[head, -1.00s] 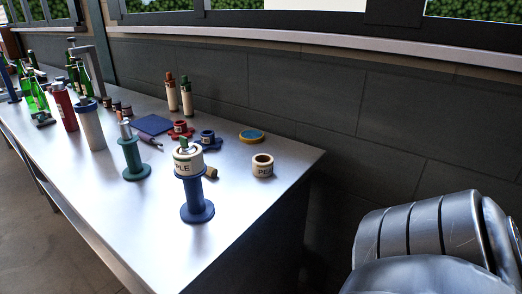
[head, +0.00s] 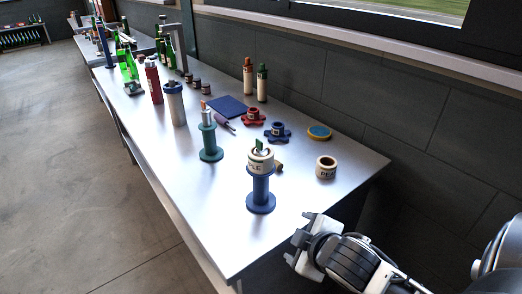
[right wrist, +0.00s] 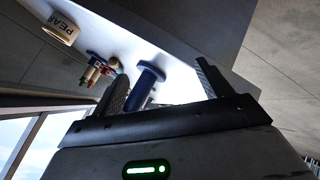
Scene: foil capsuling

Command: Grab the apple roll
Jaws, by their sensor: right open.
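The apple roll (head: 261,161) is a cream ring whose visible label letters end in "LE". It sits on top of a blue spool-shaped stand (head: 261,190) near the front of the metal table. My right gripper (head: 298,241) is open and empty, right of and nearer than the stand, by the table's right edge. In the right wrist view the blue stand (right wrist: 148,82) shows between the spread fingers (right wrist: 162,72), farther off. The roll itself is not visible there. My left gripper is not in view.
A cream PEAR roll (head: 326,167) stands to the right of the stand. A green stand (head: 210,142), red and blue knobbed pieces, a yellow-blue disc (head: 319,132) and a blue pad (head: 227,106) lie behind. Bottles stand farther back. The table's front left is clear.

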